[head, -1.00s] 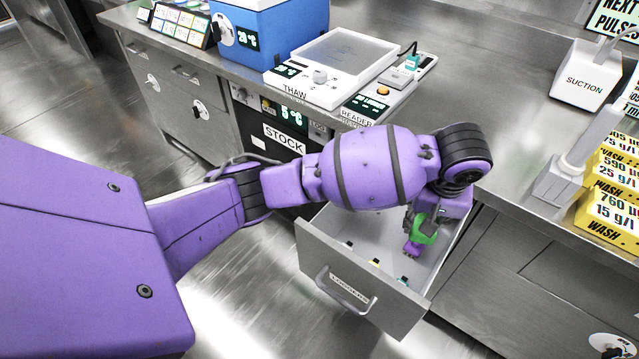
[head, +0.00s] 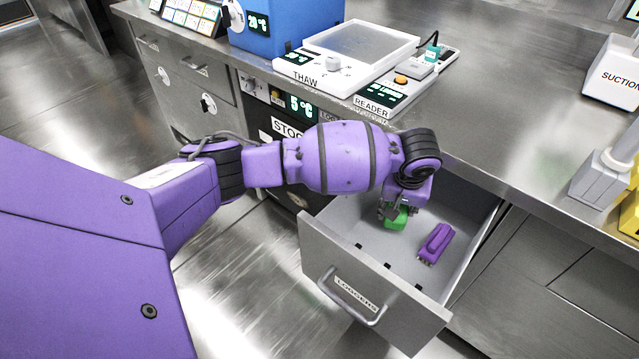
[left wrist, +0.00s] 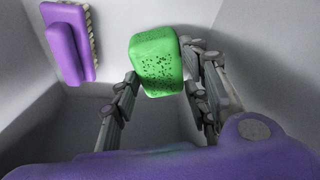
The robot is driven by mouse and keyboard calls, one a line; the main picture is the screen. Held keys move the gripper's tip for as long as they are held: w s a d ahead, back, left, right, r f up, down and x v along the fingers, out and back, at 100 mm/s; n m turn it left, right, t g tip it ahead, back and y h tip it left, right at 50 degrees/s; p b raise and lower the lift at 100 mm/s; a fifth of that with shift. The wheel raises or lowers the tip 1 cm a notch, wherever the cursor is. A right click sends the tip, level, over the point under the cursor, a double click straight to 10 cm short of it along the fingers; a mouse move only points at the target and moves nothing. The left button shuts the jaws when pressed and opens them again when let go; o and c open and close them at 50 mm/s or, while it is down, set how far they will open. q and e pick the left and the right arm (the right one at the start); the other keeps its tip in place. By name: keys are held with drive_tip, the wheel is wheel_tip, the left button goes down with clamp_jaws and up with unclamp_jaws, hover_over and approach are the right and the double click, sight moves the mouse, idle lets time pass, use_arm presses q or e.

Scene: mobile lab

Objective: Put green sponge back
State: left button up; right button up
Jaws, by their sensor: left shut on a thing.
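The green sponge (head: 397,219) is a small speckled block inside the open drawer (head: 345,232), toward its left side. My left gripper (head: 391,211) reaches down into the drawer from above and is shut on the sponge. In the left wrist view the sponge (left wrist: 157,62) sits between the two dark fingers, its far part beyond their tips. I cannot tell whether it touches the drawer floor. My right gripper does not show.
A purple brush-like object (head: 435,243) with bristles lies in the drawer to the right of the sponge. Drawer walls stand close around my gripper. The counter above holds a THAW unit (head: 345,60) and a READER unit (head: 395,90).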

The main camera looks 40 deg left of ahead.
use_arm(q)
drive_tip(key=shift+w+a+f, duration=0.25)
drive_tip(key=shift+a+f, duration=0.05)
drive_tip(key=shift+f, duration=0.05)
drive_tip(key=x, duration=0.1)
drive_tip(key=b+x, duration=0.2)
drive_tip(key=x, duration=0.1)
drive_tip(key=shift+s+a, duration=0.1)
drive_tip(key=shift+s, duration=0.25)
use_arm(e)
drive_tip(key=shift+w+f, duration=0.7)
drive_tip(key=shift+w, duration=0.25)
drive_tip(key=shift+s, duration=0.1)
use_arm(q)
drive_tip(key=o, duration=1)
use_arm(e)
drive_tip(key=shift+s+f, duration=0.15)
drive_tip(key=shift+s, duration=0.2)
